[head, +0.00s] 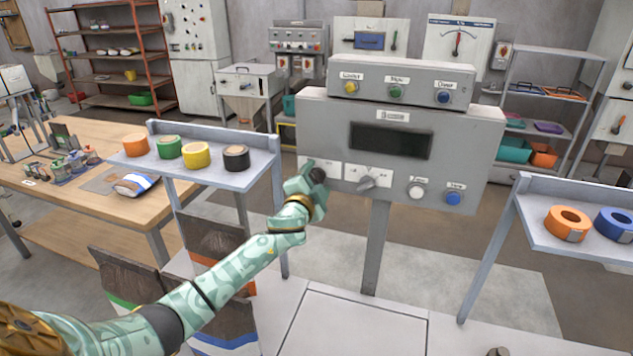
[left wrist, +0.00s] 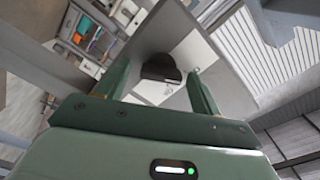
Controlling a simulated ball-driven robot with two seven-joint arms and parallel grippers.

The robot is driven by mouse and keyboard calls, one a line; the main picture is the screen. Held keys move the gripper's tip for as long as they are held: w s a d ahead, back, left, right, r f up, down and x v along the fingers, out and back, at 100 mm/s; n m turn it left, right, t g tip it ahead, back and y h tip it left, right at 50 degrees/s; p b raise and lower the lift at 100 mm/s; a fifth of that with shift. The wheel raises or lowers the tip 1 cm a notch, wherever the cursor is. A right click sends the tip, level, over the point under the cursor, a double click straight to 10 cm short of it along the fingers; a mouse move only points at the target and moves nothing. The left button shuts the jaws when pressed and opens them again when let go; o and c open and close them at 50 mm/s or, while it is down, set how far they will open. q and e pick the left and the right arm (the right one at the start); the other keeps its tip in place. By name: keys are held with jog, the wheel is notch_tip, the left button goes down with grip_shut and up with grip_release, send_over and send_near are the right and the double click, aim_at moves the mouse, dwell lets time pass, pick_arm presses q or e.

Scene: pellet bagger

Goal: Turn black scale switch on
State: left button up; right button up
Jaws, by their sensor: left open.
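The grey scale panel (head: 470,131) stands on a post in the middle of the head view, with a dark display (head: 391,140). The black scale switch (head: 318,174) is at the panel's lower left, largely covered by my left gripper (head: 309,178). In the left wrist view the black switch (left wrist: 160,68) sits on a white plate, between the two open fingers of my left gripper (left wrist: 161,82). I cannot tell whether a finger touches it. My right gripper is not in view.
Right of the black switch, the panel carries a grey selector knob (head: 367,182), a white button (head: 416,191) and a blue button (head: 453,198). A shelf with tape rolls (head: 203,173) stands left, another shelf (head: 545,238) right. A flat white platform (head: 350,325) lies below.

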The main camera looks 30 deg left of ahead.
pick_arm(q)
jog(key=c, duration=1)
jog(key=shift+s+m, duration=0.1)
jog(key=shift+m, duration=0.5)
jog(key=m+p, duration=0.1)
jog(key=m, duration=0.2)
jog(key=shift+m+p, duration=0.35)
jog(key=shift+m, duration=0.05)
jog(key=m+p, duration=0.1)
jog(key=m, duration=0.2)
jog(key=shift+f+m, duration=0.1)
jog(key=shift+m, duration=0.2)
jog(key=shift+f+m+p, duration=0.1)
jog(key=shift+m+p, duration=0.3)
jog(key=shift+m, duration=1.5)
